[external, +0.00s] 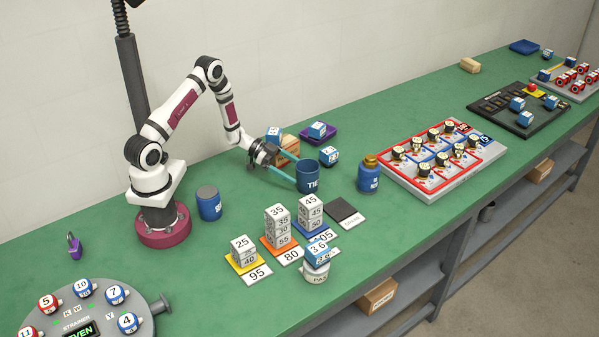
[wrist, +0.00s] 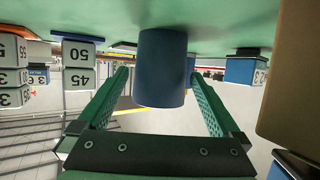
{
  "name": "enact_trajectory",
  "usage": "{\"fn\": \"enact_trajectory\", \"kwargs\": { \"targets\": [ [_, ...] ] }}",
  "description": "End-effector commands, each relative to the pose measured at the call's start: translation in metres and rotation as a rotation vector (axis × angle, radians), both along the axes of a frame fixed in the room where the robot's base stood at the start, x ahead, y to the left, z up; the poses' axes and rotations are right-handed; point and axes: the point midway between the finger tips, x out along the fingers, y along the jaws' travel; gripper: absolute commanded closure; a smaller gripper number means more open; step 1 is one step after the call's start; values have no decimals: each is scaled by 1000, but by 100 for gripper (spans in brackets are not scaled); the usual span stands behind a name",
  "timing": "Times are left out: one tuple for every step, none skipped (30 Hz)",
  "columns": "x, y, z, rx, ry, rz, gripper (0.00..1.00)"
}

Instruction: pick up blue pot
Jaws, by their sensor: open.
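The blue pot (external: 309,180), dark blue with white lettering partly reading "TIE", stands upright on the green bench. My gripper (external: 288,169) is open and low over the bench, just left of the pot, its teal fingers reaching toward it. In the wrist view, which shows the scene upside down, the pot (wrist: 161,70) lies between the two open fingers (wrist: 158,77), with a visible gap on each side. I cannot tell how far the fingertips reach around the pot. Its lower part shows plainly.
A blue jar with a gold lid (external: 369,175) stands right of the pot. Number-block stacks (external: 278,225) stand in front, a dark plate (external: 344,212) beside them. A wooden block (external: 288,147) and blue-and-white cubes (external: 329,155) are close behind. A blue can (external: 209,205) stands near my base.

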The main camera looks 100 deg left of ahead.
Motion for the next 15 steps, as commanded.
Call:
{"fn": "enact_trajectory", "kwargs": {
  "targets": [
    [8, -3, -4, -1, 1, -5, 0],
    [13, -4, -7, 0, 1, -4, 0],
    [21, -5, -10, -1, 1, -5, 0],
    [26, -6, -13, -2, 1, -5, 0],
    [32, -7, -16, -2, 1, -5, 0],
    [38, -8, -18, -1, 1, -4, 0],
    [42, -9, -20, -1, 1, -4, 0],
    [45, -10, -21, -1, 1, -3, 0],
    [48, -10, -22, 0, 2, -2, 0],
    [49, -10, -22, 0, 2, -2, 0],
    [49, -10, -22, 0, 2, -2, 0],
    [49, -10, -22, -1, 2, -1, 0],
    [49, -10, -22, -1, 2, -1, 0],
    [49, -10, -22, -1, 2, -1, 0],
    [49, -10, -22, -1, 1, -1, 0]
  ]
}}
